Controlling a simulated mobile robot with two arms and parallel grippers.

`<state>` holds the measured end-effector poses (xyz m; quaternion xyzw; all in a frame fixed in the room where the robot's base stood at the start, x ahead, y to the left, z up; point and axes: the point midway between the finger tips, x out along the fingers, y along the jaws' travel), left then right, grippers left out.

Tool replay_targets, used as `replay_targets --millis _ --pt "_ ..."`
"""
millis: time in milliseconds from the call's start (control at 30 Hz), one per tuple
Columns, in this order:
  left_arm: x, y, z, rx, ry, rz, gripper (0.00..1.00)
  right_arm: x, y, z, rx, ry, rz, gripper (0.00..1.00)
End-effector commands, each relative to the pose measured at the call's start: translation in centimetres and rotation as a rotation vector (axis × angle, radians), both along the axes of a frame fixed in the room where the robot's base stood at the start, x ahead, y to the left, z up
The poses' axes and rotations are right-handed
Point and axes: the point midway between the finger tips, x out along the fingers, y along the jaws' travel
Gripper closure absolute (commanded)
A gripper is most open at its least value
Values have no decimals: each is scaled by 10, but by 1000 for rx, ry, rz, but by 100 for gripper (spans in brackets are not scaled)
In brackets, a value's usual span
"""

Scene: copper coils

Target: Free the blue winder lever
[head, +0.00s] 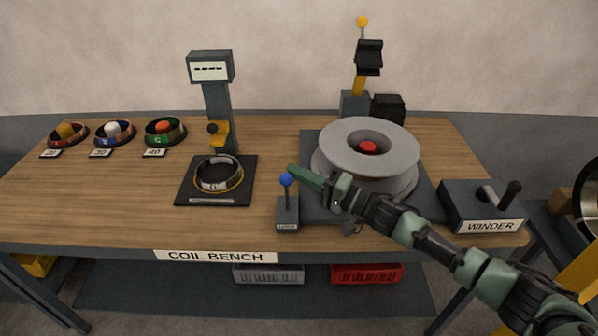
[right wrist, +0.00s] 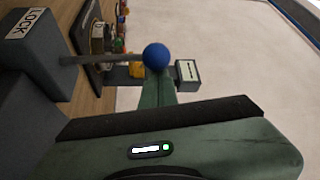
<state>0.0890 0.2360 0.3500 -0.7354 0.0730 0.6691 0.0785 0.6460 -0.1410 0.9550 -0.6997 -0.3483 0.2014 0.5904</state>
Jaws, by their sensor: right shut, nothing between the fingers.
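The blue-knobbed lever (head: 286,180) stands up from a small grey box (head: 287,212) at the front of the winder's base plate. The box's label reads LOCK in the right wrist view (right wrist: 27,22). The blue knob (right wrist: 156,57) shows there at the end of a thin metal rod. My right gripper (head: 297,172) is shut and empty, its green fingertips close beside the knob. In the wrist view the fingers (right wrist: 156,92) reach up to the knob; I cannot tell whether they touch it. My left gripper is not in view.
The grey winder spool (head: 345,150) stands just behind my right arm. A WINDER box with a black-handled crank (head: 512,190) is at the right. A scale-like stand (head: 218,110) with a coil on its black pad (head: 245,195) is at the left. Several bowls stand further left.

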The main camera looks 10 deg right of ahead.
Motion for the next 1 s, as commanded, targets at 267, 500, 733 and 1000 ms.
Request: replay_targets --millis 267,500,733,1000 --pt "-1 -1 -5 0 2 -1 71 -7 2 -2 -13 -55 0 100" --pt "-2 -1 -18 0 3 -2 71 -25 6 -5 -49 -213 0 100" --pt "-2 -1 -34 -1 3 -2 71 -47 11 -10 -96 -412 0 100" --pt "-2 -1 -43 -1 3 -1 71 -69 17 -19 -121 -504 0 100"
